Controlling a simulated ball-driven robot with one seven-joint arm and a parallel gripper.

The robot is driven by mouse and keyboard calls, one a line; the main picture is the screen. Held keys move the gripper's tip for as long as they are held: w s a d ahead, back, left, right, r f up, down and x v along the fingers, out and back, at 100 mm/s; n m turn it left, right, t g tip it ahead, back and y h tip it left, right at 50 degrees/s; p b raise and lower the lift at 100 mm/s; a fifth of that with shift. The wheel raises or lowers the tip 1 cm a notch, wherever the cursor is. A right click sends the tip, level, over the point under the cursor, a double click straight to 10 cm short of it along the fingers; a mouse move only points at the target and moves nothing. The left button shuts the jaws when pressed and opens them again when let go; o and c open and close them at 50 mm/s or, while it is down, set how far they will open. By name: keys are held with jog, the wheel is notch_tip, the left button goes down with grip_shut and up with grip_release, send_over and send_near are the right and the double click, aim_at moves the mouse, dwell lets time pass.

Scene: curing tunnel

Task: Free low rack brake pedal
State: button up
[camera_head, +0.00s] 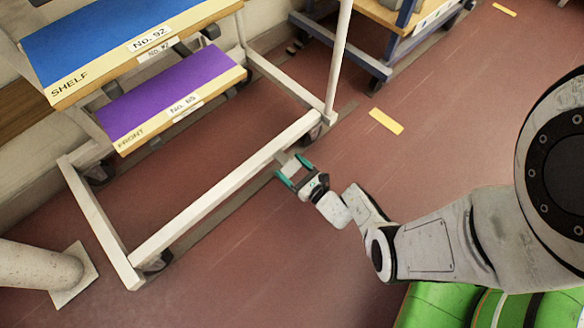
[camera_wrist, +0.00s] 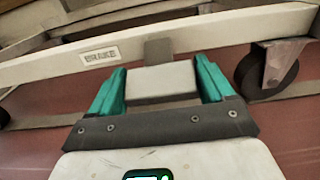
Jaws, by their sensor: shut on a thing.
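The low rack (camera_head: 215,203) is a white wheeled frame at the left of the head view. Its lower rail crosses the wrist view (camera_wrist: 210,31) with a "BRAKE" label (camera_wrist: 100,57). The brake pedal (camera_wrist: 160,84) is a light grey plate on a darker stem (camera_wrist: 158,50) coming from that rail, right of the label. My gripper (camera_head: 292,170) is low beside the rail, near the rack's right corner. In the wrist view its teal fingers (camera_wrist: 160,75) stand on either side of the pedal, shut on it. The pedal's underside is hidden.
A dark caster (camera_wrist: 268,72) stands right of the pedal under the rack. A blue-topped shelf (camera_head: 95,38) and a purple one (camera_head: 170,95) are on the rack. A second wheeled rack (camera_head: 385,20) stands behind. Red floor with a yellow mark (camera_head: 386,121) is clear to the right.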

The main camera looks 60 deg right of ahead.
aim_at(284, 160)
jog(key=c, duration=0.8)
jog(key=shift+r+p, duration=0.15)
jog(key=shift+p, duration=0.15)
jog(key=r+g+p, duration=0.1)
jog(key=p, duration=0.2)
jog(key=shift+r, duration=0.1)
jog(key=r+g+p, duration=0.1)
jog(key=g+p, duration=0.1)
jog(key=p, duration=0.2)
jog(key=shift+r+y, duration=0.15)
jog(key=shift+y, duration=0.25)
jog(key=r+g+p, duration=0.1)
jog(key=g+p, duration=0.1)
jog(key=p, duration=0.3)
jog(key=shift+y, duration=0.3)
jog(key=shift+w+g+p, duration=0.1)
jog(key=shift+g+p, duration=0.4)
jog(key=shift+p, duration=0.55)
jog(key=shift+f, duration=0.1)
